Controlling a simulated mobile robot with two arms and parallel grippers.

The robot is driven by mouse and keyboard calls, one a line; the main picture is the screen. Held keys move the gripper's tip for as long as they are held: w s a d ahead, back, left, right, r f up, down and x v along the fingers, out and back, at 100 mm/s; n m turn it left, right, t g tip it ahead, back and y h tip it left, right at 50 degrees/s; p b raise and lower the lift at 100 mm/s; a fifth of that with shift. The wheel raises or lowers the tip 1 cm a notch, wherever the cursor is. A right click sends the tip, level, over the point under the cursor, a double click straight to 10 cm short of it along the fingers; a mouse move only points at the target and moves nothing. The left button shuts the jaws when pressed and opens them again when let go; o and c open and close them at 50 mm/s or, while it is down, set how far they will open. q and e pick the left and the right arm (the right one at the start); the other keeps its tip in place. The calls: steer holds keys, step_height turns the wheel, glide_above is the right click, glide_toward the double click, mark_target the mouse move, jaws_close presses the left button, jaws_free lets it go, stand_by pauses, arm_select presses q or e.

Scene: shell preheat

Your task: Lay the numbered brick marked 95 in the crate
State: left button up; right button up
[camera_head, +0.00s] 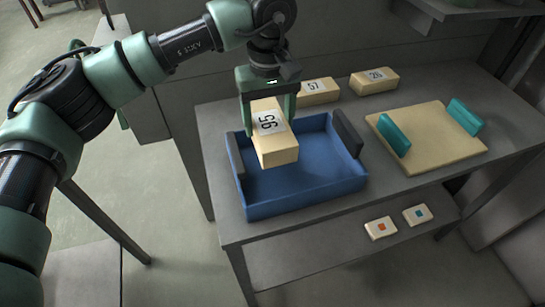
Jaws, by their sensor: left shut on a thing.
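The brick marked 95 (280,154) is a pale tan block with a white label on top. My left gripper (268,108) is shut on it and holds it above the left part of the blue crate (305,199). The crate stands on the grey table with dark grey pieces at its left and right ends. The part of its floor that shows is empty; the brick and gripper hide some of it. My right gripper is not in view.
Bricks marked 57 (317,92) and 26 (375,80) lie behind the crate. A tan board (433,150) with two teal upright pieces (394,134) is to the right. Two small pale blocks (381,228) lie on the lower shelf (330,253).

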arm_select(q)
step_height(320, 180, down, 9)
steer(key=shift+r+p, duration=0.15)
steer(key=shift+p, duration=1)
step_height(320, 180, down, 4)
steer(key=shift+s+p, duration=0.1)
steer(key=shift+p, duration=0.65)
steer(key=shift+f+b, duration=0.25)
steer(key=shift+b, duration=0.05)
steer(key=o, duration=1.5)
